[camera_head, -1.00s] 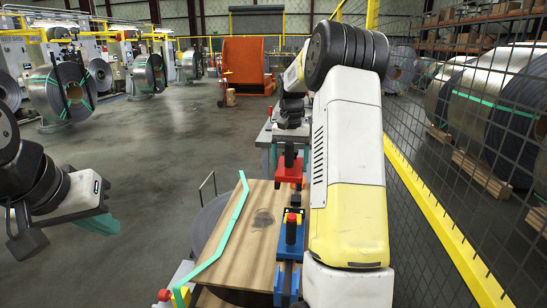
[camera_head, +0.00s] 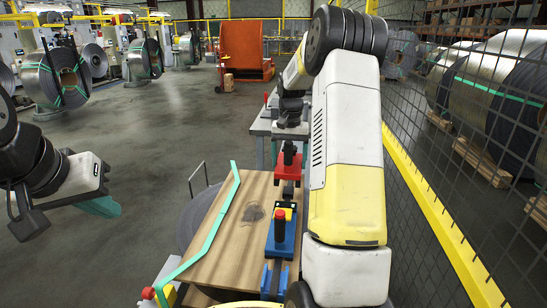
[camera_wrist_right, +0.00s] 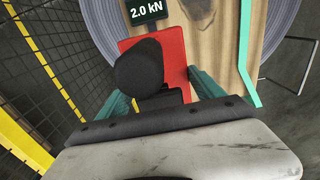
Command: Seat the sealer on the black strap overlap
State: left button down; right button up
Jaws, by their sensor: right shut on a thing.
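The red tool with a black round knob, taken here as the sealer (camera_head: 286,172), is at the far right part of the wooden board. In the right wrist view the red tool (camera_wrist_right: 174,62) sits between the teal fingers of my right gripper (camera_wrist_right: 163,92), which is shut on it. The black strap (camera_head: 288,192) runs under the tools near the board's right edge, largely hidden. I cannot tell whether the red tool touches it. My left gripper (camera_head: 70,208) hangs empty off to the left, clear of the board; its opening is unclear.
A blue tool (camera_head: 281,238) with a red knob stands nearer on the board (camera_head: 230,235). A teal strap (camera_head: 215,230) runs along the board's left side. A small display (camera_wrist_right: 146,10) reads 2.0 kN. A mesh fence with a yellow rail (camera_head: 440,215) closes off the right.

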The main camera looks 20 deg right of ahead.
jog(key=shift+f, duration=2.65)
jog(key=shift+f, duration=0.3)
jog(key=shift+f, duration=0.55)
jog(key=shift+f, duration=0.6)
dwell(1.0)
jog(key=o, duration=2.1)
jog(key=shift+s+f, duration=0.1)
